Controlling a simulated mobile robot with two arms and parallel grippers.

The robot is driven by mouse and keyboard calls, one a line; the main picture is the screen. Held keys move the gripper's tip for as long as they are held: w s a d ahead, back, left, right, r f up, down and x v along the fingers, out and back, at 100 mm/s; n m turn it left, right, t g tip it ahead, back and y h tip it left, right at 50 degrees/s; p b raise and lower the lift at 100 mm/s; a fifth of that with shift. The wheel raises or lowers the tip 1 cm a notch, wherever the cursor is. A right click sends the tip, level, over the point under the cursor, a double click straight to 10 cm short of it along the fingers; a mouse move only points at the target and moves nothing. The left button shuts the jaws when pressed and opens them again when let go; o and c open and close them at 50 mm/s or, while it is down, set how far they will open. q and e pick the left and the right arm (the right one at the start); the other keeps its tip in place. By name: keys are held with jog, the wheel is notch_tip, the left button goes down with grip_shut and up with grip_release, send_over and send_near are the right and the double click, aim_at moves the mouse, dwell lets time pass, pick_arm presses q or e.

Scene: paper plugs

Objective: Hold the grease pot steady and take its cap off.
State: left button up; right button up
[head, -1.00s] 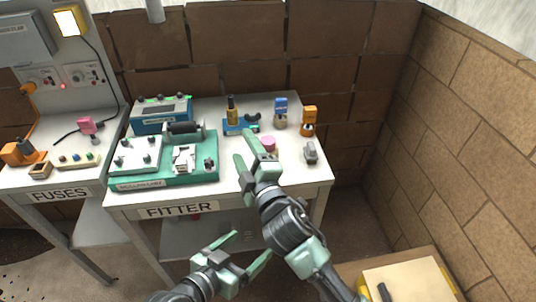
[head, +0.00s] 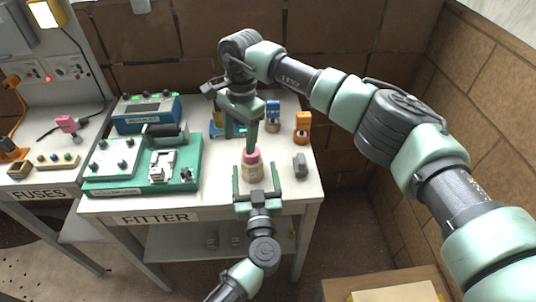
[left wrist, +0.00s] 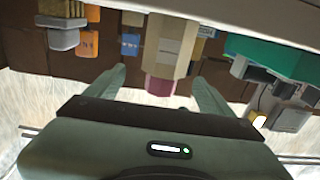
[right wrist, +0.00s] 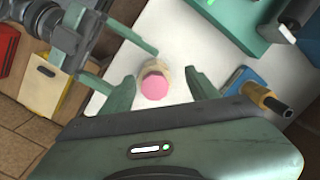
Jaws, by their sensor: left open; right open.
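The grease pot (head: 252,172) stands upright near the front edge of the fitter table, a cream body with a pink cap (head: 251,156) on top. My left gripper (head: 256,172) is open and level, with its fingers on either side of the pot. In the left wrist view, the pot (left wrist: 172,45) appears upside down between the fingertips, with gaps at both sides.
A green fixture (head: 185,175) stands left of the pot, with a blue instrument (head: 147,112) behind it. A blue-topped item (head: 272,115) and an orange-topped item (head: 302,127) stand behind right. A small grey item (head: 300,165) is right of the pot.

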pick_arm(q)
jog(key=shift+w+f+y, duration=0.2)
jog(key=shift+w+y, duration=0.1)
jog(key=shift+w, duration=0.05)
pick_arm(e)
jog(key=d, duration=0.1)
jog(key=w+d+r+h, duration=0.1)
jog(key=shift+w+d+r, duration=0.15)
jog(key=shift+d+r, duration=0.05)
jog(key=shift+d, duration=0.2)
pick_arm(q)
jog(key=shift+w+a, duration=0.15)
jog(key=shift+w, duration=0.05)
pick_arm(e)
jog(key=shift+r, duration=0.1)
pick_arm(q)
jog(key=w, duration=0.7)
jog(key=shift+a, duration=0.3)
pick_arm(e)
jog(key=shift+a, duration=0.1)
pick_arm(q)
grip_shut()
